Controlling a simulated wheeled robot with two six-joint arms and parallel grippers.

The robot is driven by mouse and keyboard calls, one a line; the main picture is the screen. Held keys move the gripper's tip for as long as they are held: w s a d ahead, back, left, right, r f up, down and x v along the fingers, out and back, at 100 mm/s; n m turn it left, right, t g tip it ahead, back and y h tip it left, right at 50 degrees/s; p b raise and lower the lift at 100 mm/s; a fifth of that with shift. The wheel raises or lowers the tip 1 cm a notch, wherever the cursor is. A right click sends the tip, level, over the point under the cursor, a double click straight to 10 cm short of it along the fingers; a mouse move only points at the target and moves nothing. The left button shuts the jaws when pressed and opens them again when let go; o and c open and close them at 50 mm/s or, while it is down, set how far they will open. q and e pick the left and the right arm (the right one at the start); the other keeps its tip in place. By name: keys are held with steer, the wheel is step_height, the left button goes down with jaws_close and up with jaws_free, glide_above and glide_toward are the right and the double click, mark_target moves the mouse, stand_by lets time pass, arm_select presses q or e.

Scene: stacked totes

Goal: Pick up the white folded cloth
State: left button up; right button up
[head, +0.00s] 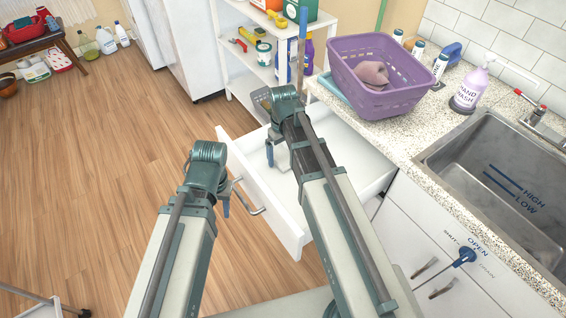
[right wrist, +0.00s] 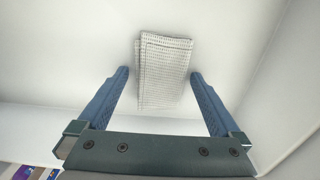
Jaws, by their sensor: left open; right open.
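The white folded cloth (right wrist: 163,72) has a waffle weave and lies on the white floor of the open drawer. In the right wrist view it sits between and just beyond the fingertips of my right gripper (right wrist: 160,74), which is open and empty. In the head view my right gripper (head: 270,152) is over the drawer (head: 272,205), and the cloth is hidden there, apparently behind my right arm. My left gripper (head: 226,206) is open beside the drawer's front, near its handle (head: 248,200); my wrist hides most of it.
A purple basket (head: 385,108) holding a pinkish item stands on the speckled counter (head: 410,135) above the drawer. A hand wash bottle (head: 470,90) and a sink (head: 500,180) are to its right. A white shelf (head: 232,60) stands behind.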

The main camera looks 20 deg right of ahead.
mark_target(283, 155)
steer(key=c, duration=1.2)
step_height(283, 155, up, 10)
steer(key=p, duration=1)
